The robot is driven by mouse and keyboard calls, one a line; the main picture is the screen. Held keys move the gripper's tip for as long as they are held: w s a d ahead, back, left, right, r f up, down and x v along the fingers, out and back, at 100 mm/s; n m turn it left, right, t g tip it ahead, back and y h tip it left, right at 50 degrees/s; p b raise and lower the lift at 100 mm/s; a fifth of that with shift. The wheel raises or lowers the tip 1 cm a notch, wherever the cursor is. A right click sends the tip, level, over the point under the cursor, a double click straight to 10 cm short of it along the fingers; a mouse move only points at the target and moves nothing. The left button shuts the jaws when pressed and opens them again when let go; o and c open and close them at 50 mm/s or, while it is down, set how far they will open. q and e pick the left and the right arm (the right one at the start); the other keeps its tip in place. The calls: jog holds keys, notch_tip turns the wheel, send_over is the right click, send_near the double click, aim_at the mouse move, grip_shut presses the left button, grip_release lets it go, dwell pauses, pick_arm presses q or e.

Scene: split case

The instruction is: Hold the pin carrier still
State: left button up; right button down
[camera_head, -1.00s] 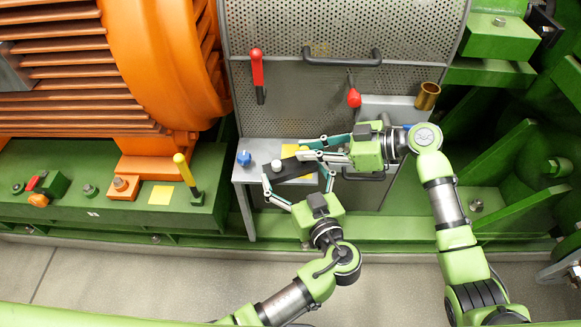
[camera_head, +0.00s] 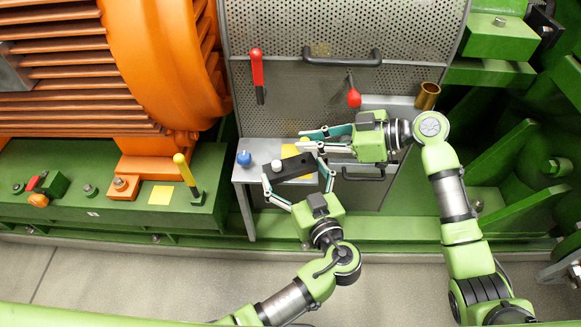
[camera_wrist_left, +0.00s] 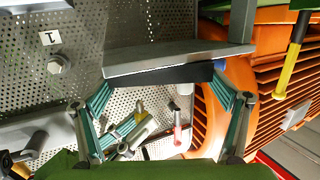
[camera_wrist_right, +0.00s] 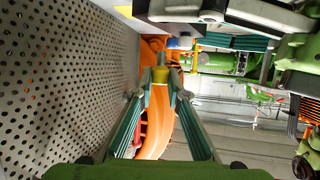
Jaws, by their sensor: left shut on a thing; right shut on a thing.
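The pin carrier looks like a dark bar (camera_head: 297,166) over the small grey shelf in the head view, with a pale round knob (camera_head: 277,165) near its left end. My left gripper (camera_head: 294,172) is shut on the bar, one finger at each end. In the left wrist view the black bar (camera_wrist_left: 160,75) spans between the fingertips, just by the grey shelf edge. My right gripper (camera_head: 302,140) is just beyond the bar, apart from it. In the right wrist view its fingertips (camera_wrist_right: 160,88) close on a small grey pin-like piece (camera_wrist_right: 160,74), partly hidden.
The grey shelf (camera_head: 243,174) carries a blue knob (camera_head: 244,158) at its left. The perforated panel (camera_head: 300,95) behind has a red lever (camera_head: 257,75), a dark handle (camera_head: 342,60) and a red knob (camera_head: 354,98). A brass cup (camera_head: 428,95) stands at right. The orange motor (camera_head: 165,60) is left.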

pick_arm(q)
jog(key=shift+s+a+f, duration=0.1)
jog(key=shift+s+f, duration=0.05)
jog(key=shift+f, duration=0.25)
pick_arm(e)
jog(key=w+d+r, duration=0.4)
jog(key=d, duration=0.1)
jog(key=shift+w+d, duration=0.1)
jog(key=shift+w, duration=0.3)
dwell(0.4)
